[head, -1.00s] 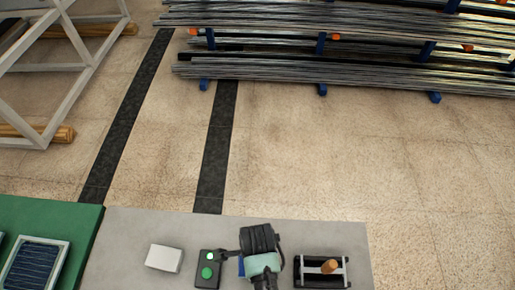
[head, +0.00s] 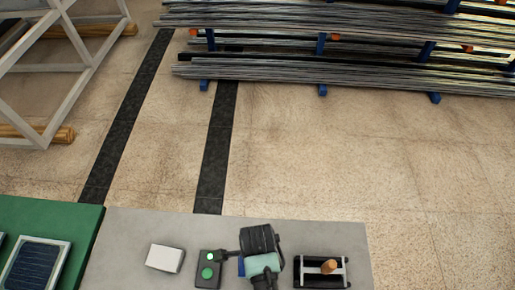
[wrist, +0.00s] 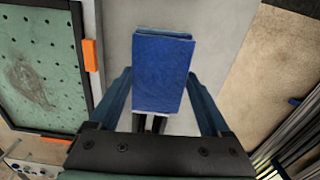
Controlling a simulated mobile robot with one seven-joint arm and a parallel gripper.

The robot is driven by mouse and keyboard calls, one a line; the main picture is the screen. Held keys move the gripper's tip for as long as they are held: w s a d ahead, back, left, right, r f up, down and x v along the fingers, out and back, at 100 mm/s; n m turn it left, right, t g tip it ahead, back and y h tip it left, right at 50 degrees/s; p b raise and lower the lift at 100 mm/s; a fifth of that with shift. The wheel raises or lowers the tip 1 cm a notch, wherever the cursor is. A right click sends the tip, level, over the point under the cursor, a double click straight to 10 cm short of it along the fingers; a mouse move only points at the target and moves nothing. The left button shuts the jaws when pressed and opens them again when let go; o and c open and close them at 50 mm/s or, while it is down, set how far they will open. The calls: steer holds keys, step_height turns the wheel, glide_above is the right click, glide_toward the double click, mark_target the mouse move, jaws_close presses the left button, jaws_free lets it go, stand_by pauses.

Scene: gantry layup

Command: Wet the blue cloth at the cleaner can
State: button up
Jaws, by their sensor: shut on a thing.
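The blue cloth (wrist: 160,72), a folded, block-like pad, is between the two fingers of my gripper (wrist: 162,100) in the wrist view. My gripper is shut on it, over a grey surface. In the head view only a small blue patch (head: 241,267) shows at the left side of my arm, and the fingertips are hidden behind the arm. I cannot make out the cleaner can in either view.
On the grey bench (head: 130,225) are a white box (head: 164,258), a dark control box with green buttons (head: 208,270), and a dark tray with a wooden-handled tool (head: 328,267). A green surface (head: 80,215) adjoins at left. A stained perforated panel (wrist: 38,65) shows in the wrist view.

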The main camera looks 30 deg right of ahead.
steer(key=shift+r+p, duration=3.55)
steer(key=shift+p, duration=0.2)
